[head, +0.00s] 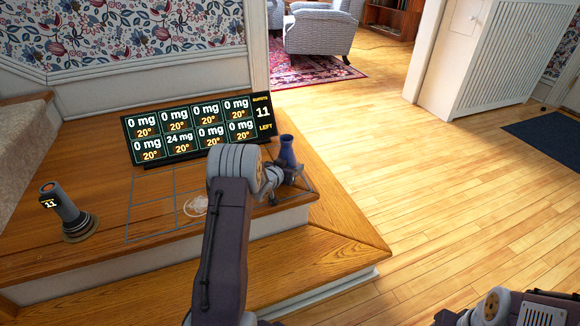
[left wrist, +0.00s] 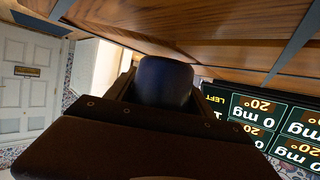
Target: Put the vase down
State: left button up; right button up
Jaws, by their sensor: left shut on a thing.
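The vase (head: 287,150) is dark blue with a flared mouth. It is upright at the right part of the wooden landing, near its edge. My left gripper (head: 284,176) is shut on the vase, and my arm hides part of that area. In the left wrist view the dark blue vase (left wrist: 165,82) sits between the fingers, close to the wooden surface. I cannot tell whether its base touches the landing. My right arm shows at the lower right of the head view, with its gripper out of frame.
A display panel (head: 190,131) with mg and degree readings stands behind the arm. A grid (head: 153,190) is marked on the landing, with a small pale object (head: 195,206) on it. A dark cylindrical device (head: 66,211) stands at left. A lower step (head: 340,255) lies in front.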

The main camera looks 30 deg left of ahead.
aim_at(287, 158)
pick_arm(q)
jog(key=shift+f+b, duration=0.4)
jog(key=shift+f, duration=0.15)
jog(key=o, duration=1.8)
jog(key=p+v, duration=0.1)
jog(key=v, duration=0.1)
jog(key=p+v, duration=0.4)
jog(key=shift+s+r, duration=0.1)
jog(key=shift+r, duration=0.25)
jog(key=shift+s+r+b, duration=0.1)
jog(key=shift+s+b, duration=0.2)
jog(key=shift+s, duration=0.7)
jog(key=shift+s+d+r, duration=0.1)
jog(key=shift+s, duration=0.25)
jog(key=shift+r, duration=0.1)
